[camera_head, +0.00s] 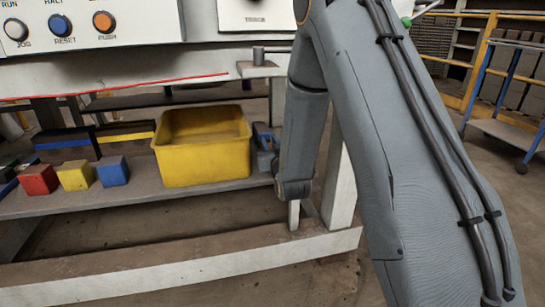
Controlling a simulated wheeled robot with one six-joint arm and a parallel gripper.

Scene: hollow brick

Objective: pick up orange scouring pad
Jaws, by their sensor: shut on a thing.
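I cannot make out an orange scouring pad in the head view. My grey arm comes down through the right half of the picture and ends at a wrist joint beside the right end of the shelf. My gripper's fingers do not show, and I cannot see what is between them.
A yellow bin (203,158) stands on the grey shelf (140,194), just left of my wrist. Left of it are red (38,180), yellow (75,176) and blue (113,171) blocks. A small blue-grey item (265,147) lies right of the bin. A white post (341,185) stands behind my arm.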

